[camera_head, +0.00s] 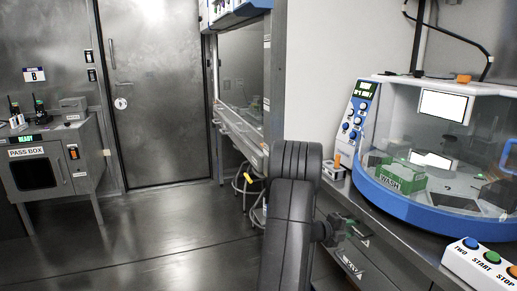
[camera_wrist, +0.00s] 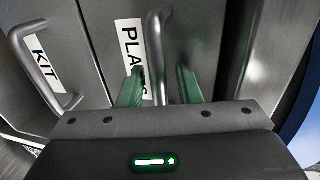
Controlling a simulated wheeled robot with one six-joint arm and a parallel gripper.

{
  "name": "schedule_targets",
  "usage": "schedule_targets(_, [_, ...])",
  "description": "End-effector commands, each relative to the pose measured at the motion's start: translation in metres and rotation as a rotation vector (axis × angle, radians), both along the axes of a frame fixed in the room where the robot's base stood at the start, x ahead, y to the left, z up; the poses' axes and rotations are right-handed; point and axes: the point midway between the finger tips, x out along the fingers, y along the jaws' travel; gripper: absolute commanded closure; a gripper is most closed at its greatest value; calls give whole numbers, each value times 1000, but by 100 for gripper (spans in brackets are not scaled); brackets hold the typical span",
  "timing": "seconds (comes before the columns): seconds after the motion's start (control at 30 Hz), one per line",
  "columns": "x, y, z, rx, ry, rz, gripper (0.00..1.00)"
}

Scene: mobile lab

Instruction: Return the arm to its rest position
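My arm (camera_head: 290,210) reaches down at the middle of the head view, in front of the bench's lower cabinet front. My gripper (camera_wrist: 160,85) shows in the wrist view with its two green fingers spread apart. A vertical metal handle (camera_wrist: 155,45) on a door or drawer front labelled "PLA…" (camera_wrist: 130,45) shows between the fingers, with gaps on both sides. The rest of that label is hidden by a finger. I cannot tell how deep the fingers reach around the handle. In the head view the fingers are not clear.
A second handle (camera_wrist: 45,65) labelled "KIT" (camera_wrist: 40,55) is left in the wrist view. The bench holds a blue-rimmed machine (camera_head: 440,205) with a green WASH box (camera_head: 402,177) inside and a button box (camera_head: 485,262). The pass box (camera_head: 45,170) is far left; floor (camera_head: 150,240) between is clear.

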Motion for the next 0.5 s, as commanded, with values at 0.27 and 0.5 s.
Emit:
schedule_targets(0.27, [0, 1, 1, 0, -1, 0, 69])
schedule_targets(0.5, [-8, 23, 7, 1, 0, 2, 69])
